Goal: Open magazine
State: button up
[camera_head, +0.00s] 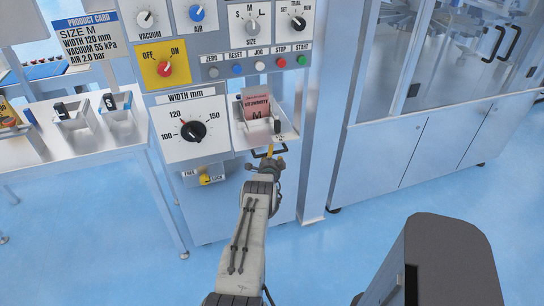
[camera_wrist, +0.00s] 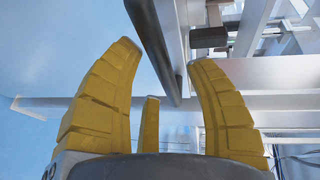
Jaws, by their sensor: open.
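The magazine (camera_head: 287,138) is a metal tray on the machine front, holding a stack of reddish pouches (camera_head: 256,102) marked M. A dark bar handle (camera_head: 256,151) sits at its lower front. My gripper (camera_head: 270,154) is just below the magazine, at the handle, with its yellow fingers partly hidden there. In the wrist view, the yellow fingers (camera_wrist: 162,52) are spread apart with a dark bar (camera_wrist: 158,50) running between their tips. The fingers do not close on it, and I cannot tell whether they touch it.
A width dial (camera_head: 192,131) is left of the magazine, with a yellow FREE/LOCK lever (camera_head: 206,179) below. Buttons (camera_head: 260,66) run above. A side table (camera_head: 85,142) with size blocks stands at left, and a glass-doored cabinet (camera_head: 405,145) at right. The blue floor between is clear.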

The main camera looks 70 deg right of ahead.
jog(key=shift+w+d+f, duration=0.1)
jog(key=shift+d, duration=0.35)
dwell(0.3)
grip_shut()
dwell(0.4)
